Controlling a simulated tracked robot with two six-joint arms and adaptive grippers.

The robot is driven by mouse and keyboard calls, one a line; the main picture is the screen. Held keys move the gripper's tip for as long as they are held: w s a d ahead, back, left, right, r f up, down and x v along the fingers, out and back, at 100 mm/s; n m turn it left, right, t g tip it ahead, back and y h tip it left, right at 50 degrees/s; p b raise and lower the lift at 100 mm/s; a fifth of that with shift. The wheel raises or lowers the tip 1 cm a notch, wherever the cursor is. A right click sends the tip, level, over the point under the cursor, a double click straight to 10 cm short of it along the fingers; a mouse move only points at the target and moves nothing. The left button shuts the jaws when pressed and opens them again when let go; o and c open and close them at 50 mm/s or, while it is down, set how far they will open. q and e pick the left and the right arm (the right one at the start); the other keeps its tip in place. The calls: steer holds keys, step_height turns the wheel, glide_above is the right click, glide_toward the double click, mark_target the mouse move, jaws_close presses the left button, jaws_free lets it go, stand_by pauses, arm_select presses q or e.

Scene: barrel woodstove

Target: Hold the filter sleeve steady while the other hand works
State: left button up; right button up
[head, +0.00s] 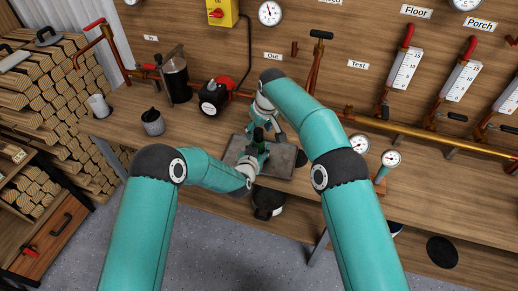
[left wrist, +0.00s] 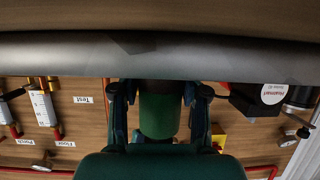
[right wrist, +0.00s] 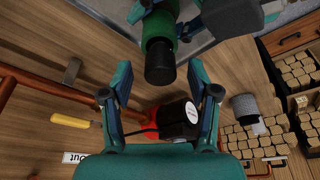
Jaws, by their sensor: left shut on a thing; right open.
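The filter sleeve is a green cylinder; it shows between my left fingers in the left wrist view (left wrist: 158,112). In the right wrist view the green sleeve (right wrist: 158,28) has a black end (right wrist: 160,62) pointing toward my right gripper. My left gripper (head: 258,157) is shut on the sleeve over a grey tray (head: 284,165). My right gripper (head: 265,125) is just beyond it in the head view. In the right wrist view my right gripper (right wrist: 160,92) is open, its fingers apart with nothing gripped. In the head view the arms partly hide the sleeve.
A black-and-red device with a white label (head: 212,98) stands behind the tray to the left. A grey cup (head: 152,122) and a glass press-like jar (head: 176,80) stand farther left. A copper pipe (head: 430,139) runs along the wall. Two gauges (head: 391,158) stand at right.

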steer(key=v, duration=1.1)
steer(key=shift+r, duration=0.4)
steer(key=shift+o, duration=0.2)
step_height(320, 180, down, 8)
steer(key=w+d+t+y, duration=0.2)
steer(key=t, duration=0.2)
steer(key=s+d+t+y, duration=0.2)
steer(key=s+t+y, duration=0.15)
steer(key=s, duration=0.45)
steer(key=shift+t, duration=0.45)
steer(key=shift+s+f+x, duration=0.1)
steer(key=shift+f+x, duration=0.05)
steer(key=shift+x, duration=1.85)
steer(key=shift+s+f+x, duration=0.1)
steer(key=shift+f+x, duration=0.05)
steer(key=shift+x, duration=1.85)
steer(key=shift+f+x, duration=0.15)
steer(key=shift+x, duration=1.85)
steer(key=shift+d, duration=0.1)
steer(key=shift+c, duration=0.3)
